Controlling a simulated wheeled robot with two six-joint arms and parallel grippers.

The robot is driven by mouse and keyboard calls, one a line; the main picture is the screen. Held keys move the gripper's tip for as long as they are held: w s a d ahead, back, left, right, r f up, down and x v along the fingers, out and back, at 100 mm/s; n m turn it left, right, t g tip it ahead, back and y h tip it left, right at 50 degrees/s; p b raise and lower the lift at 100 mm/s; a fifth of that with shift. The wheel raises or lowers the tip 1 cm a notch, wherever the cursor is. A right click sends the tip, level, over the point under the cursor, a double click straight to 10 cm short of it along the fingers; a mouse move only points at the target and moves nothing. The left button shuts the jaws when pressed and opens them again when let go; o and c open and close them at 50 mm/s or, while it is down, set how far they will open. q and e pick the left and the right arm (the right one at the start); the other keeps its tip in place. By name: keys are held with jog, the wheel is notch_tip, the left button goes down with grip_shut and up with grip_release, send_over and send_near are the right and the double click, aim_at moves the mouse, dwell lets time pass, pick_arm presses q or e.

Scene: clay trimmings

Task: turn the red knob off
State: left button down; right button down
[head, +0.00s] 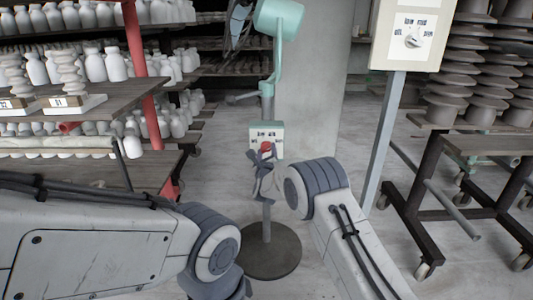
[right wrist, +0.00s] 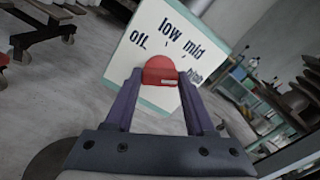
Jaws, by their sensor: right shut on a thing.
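The red knob (head: 265,147) sits on the front of a small pale panel with a green edge (head: 280,131), on a stand with a round dark base. In the right wrist view the red knob (right wrist: 160,70) is between the two fingers of my right gripper (right wrist: 158,82), which is shut on it. I cannot tell which word the knob points to. My left arm shows at lower left; its gripper is out of view.
A green lamp-like head (head: 278,18) is above the small panel. Racks with white bottles (head: 95,66) stand at left and a rack of stacked discs (head: 465,75) at right.

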jog(key=n, duration=0.2)
jog(key=shift+f+n+b, duration=0.1)
jog(key=shift+n+b, duration=0.2)
jog(key=shift+b, duration=0.05)
jog(key=n, duration=0.2)
jog(key=shift+n, duration=0.4)
jog(key=n, duration=0.2)
jog(key=shift+n, duration=0.3)
jog(key=n, duration=0.3)
jog(key=shift+n, duration=0.3)
jog(key=n, duration=0.3)
jog(key=shift+a+n+p, duration=0.1)
jog(key=shift+n+p, duration=0.2)
jog(key=n+p, duration=0.1)
jog(key=n, duration=0.2)
jog(key=shift+n, duration=0.4)
jog(key=n+p, duration=0.1)
jog(key=n, duration=0.2)
jog(key=shift+n+p, duration=0.35)
jog(key=shift+n, duration=1.35)
jog(key=shift+f, duration=0.1)
